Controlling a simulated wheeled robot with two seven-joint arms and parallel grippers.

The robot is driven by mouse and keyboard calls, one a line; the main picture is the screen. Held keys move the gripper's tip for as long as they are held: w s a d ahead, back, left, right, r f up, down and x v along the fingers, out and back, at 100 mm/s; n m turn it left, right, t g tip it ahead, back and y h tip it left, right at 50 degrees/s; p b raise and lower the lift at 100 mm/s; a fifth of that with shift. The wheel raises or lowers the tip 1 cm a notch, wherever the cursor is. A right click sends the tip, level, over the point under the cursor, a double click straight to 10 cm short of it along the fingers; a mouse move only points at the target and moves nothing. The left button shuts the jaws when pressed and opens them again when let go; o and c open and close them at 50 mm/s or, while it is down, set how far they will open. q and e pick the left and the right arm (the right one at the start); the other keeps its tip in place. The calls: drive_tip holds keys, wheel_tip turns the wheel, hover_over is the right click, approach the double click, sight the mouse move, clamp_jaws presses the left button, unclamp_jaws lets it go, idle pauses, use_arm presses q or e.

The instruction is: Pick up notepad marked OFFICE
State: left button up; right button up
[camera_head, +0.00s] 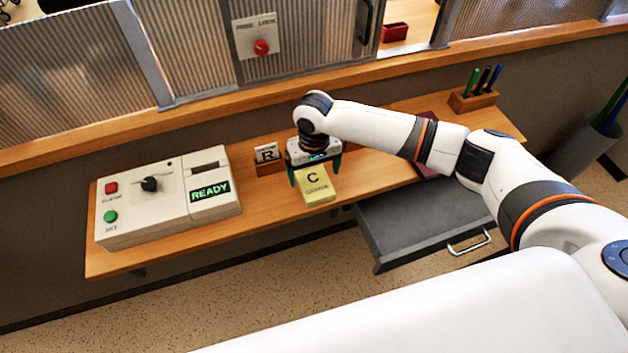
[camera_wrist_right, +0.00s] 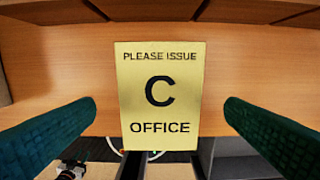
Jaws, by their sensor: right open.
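The yellow notepad (camera_head: 314,187) lies on the wooden desk shelf near its front edge. In the right wrist view the notepad (camera_wrist_right: 158,95) reads "PLEASE ISSUE", a large "C" and "OFFICE". My right gripper (camera_head: 316,176) is above the notepad, fingers pointing down. In the wrist view its green fingers stand apart, one on each side of the notepad, with a gap on both sides. Nothing is held. My left gripper is not in view.
A control box (camera_head: 165,195) with a lit READY sign stands on the left of the shelf (camera_head: 265,203). A card holder marked R (camera_head: 267,157) is behind the notepad. An open grey drawer (camera_head: 420,218) juts out below right. A pen block (camera_head: 473,98) stands at the far right.

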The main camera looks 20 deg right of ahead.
sight(314, 181)
drive_tip(key=shift+f+p, duration=0.45)
drive_tip(key=shift+f, duration=1.5)
drive_tip(key=c, duration=1.2)
drive_tip(key=shift+r, duration=0.1)
